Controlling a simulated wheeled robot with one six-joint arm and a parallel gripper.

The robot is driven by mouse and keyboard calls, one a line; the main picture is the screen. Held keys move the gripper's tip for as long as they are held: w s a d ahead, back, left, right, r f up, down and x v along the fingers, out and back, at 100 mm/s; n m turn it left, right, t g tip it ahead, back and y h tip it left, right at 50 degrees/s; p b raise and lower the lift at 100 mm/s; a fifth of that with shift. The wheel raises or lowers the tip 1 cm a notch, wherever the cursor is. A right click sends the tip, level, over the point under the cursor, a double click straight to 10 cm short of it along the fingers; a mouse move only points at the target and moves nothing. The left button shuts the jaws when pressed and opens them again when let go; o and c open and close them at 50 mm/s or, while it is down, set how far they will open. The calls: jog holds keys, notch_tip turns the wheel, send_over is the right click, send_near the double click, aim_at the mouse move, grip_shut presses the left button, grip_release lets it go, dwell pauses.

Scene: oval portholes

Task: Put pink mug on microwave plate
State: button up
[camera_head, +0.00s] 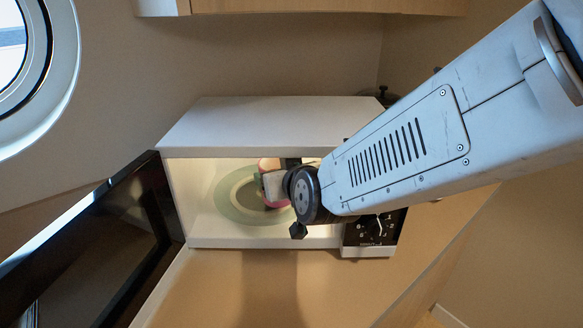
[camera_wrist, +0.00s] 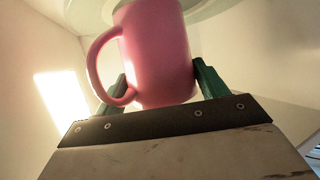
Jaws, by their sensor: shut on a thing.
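The pink mug (camera_wrist: 158,55) is between the green fingers of my gripper (camera_wrist: 160,82) in the wrist view, with its handle to the left. My gripper is shut on the mug. In the head view the mug (camera_head: 268,164) shows only in part, behind my gripper (camera_head: 273,186), inside the open microwave (camera_head: 260,125). The pale green round microwave plate (camera_head: 228,207) lies on the microwave floor, and the mug is over its right part. The plate's edge also shows at the top of the wrist view (camera_wrist: 210,8). I cannot tell whether the mug touches the plate.
The microwave's dark door (camera_head: 95,245) stands open to the left. The control panel with a knob (camera_head: 374,229) is at the right of the opening, below my arm. The microwave's side walls and roof are close around my gripper. The left part of the plate is bare.

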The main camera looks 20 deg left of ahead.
jog(key=shift+w+a, duration=0.65)
jog(key=shift+a, duration=0.05)
jog(key=shift+f, duration=0.25)
jog(key=shift+f, duration=0.2)
jog(key=o, duration=1.3)
jog(key=shift+o, duration=0.2)
jog(key=shift+r, duration=0.1)
jog(key=shift+s+d+r, duration=0.15)
jog(key=shift+s+d, duration=0.05)
jog(key=shift+d, duration=0.05)
jog(key=s+d, duration=0.8)
jog(key=d, duration=0.1)
jog(key=shift+s+d, duration=0.15)
jog(key=shift+s, duration=0.2)
